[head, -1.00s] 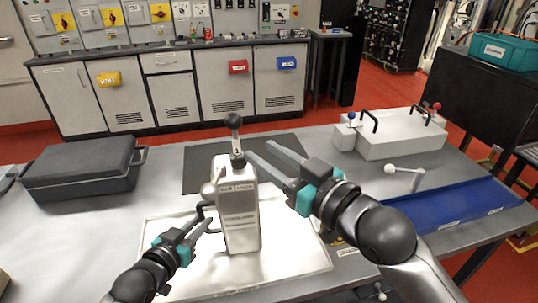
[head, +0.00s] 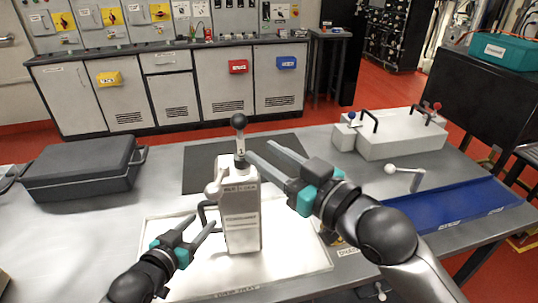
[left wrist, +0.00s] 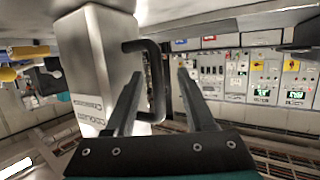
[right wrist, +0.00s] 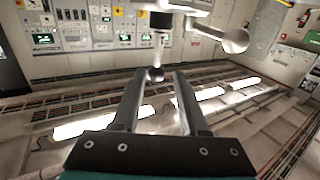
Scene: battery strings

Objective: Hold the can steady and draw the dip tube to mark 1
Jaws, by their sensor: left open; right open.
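The pale can (head: 241,222) stands upright on the white tray (head: 300,268), with a dark handle (head: 206,212) on its left side. A dip tube with a dark ball knob (head: 239,121) rises from its top; a white tag (head: 240,152) reading 1 shows just above the can. My left gripper (head: 203,224) is open at the handle; in the left wrist view the handle (left wrist: 157,85) appears between the fingers. My right gripper (head: 260,150) is open just right of the tube; in the right wrist view the knob (right wrist: 157,73) shows between the fingertips, apparently untouched.
A dark case (head: 80,170) lies at the left of the table and a dark mat (head: 205,178) behind the can. A pale box with levers (head: 400,140), a crank (head: 405,172) and a blue tray (head: 455,208) stand at the right.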

